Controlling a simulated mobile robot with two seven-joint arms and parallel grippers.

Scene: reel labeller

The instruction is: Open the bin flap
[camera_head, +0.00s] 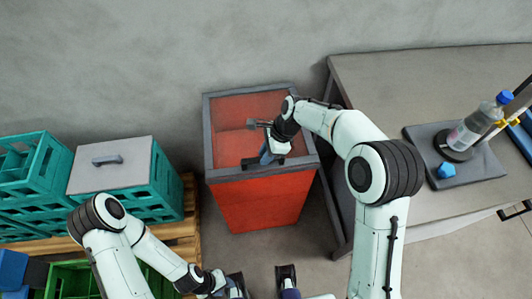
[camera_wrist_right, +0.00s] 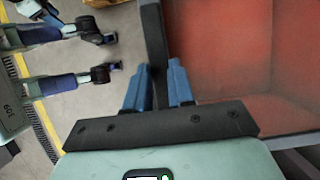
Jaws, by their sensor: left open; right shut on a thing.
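The bin (camera_head: 262,205) is a red box with a grey frame around its top, standing mid-view in the head view. A red surface (camera_head: 232,125) shows inside the frame; I cannot tell flap from interior, or how far the flap is open. My right gripper (camera_head: 266,158) is over the bin's near edge. In the right wrist view, its blue fingers (camera_wrist_right: 158,88) straddle a dark grey bar (camera_wrist_right: 154,35) beside the red surface and are shut on it. My left gripper (camera_head: 214,285) is low in the head view, away from the bin, open; its fingertips are hard to make out.
A grey table (camera_head: 375,85) stands close right of the bin, with a dark mat (camera_head: 415,137) carrying a bottle (camera_head: 475,130) and a blue piece (camera_head: 446,170). Teal crates (camera_head: 160,190), one with a grey lid (camera_head: 125,165), stand left on a wooden pallet (camera_head: 188,225).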

